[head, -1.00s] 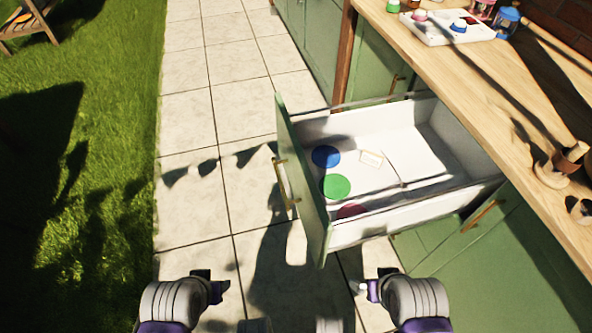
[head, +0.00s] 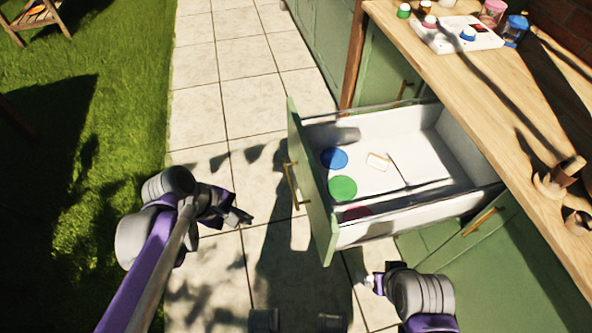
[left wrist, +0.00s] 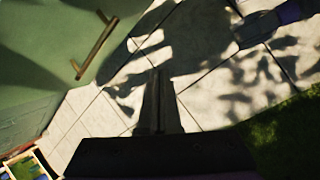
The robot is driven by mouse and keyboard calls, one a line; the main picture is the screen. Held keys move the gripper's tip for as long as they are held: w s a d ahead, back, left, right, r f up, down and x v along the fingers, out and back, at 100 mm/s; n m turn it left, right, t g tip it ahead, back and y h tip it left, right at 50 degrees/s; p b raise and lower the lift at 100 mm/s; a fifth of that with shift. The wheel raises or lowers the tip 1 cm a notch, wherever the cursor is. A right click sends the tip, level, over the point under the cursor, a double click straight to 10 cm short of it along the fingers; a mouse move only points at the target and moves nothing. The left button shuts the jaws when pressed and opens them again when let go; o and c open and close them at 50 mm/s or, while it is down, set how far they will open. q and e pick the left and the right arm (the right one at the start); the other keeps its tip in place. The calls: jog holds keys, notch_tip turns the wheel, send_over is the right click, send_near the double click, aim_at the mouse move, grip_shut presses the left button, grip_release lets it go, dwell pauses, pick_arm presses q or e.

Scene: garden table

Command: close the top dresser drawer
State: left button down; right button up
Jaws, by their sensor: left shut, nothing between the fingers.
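The top dresser drawer (head: 318,208) is pulled far out of the green dresser, its green front facing left with a brass handle (head: 293,185). Inside lie a blue disc (head: 334,159), a green disc (head: 342,188), a partly hidden red disc (head: 358,212) and a small pale card (head: 378,161). My left gripper (head: 242,217) is shut and empty, left of the drawer front and apart from it. In the left wrist view a green front with a brass handle (left wrist: 95,45) lies left of the shut fingers (left wrist: 158,105). My right gripper (head: 373,283) is below the drawer in the head view; its jaw state is unclear.
The wooden countertop (head: 480,110) above the drawer holds a white tray (head: 485,38), jars and small wooden items. Paved tiles (head: 225,100) left of the drawer are clear. Grass (head: 120,100) lies further left.

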pick_arm(q)
jog(key=w+r+n+h+p, duration=0.2)
jog(key=w+r+n+h, duration=0.25)
jog(key=w+n, duration=0.35)
jog(key=b, duration=0.3)
send_near(305, 182)
jog(key=shift+y, duration=0.35)
jog(key=f, duration=0.2)
jog(key=d+f, duration=0.1)
jog(key=f, duration=0.1)
jog(key=shift+w+d+r, duration=0.1)
jog(key=shift+w+d, duration=0.05)
jog(key=shift+d, duration=0.4)
jog(key=shift+w+d, duration=0.15)
jog(key=shift+d, duration=0.4)
jog(key=shift+w+d, duration=0.2)
jog(key=shift+d, duration=0.35)
pick_arm(e)
jog(key=shift+w+a+f, duration=0.15)
jog(key=shift+w, duration=0.05)
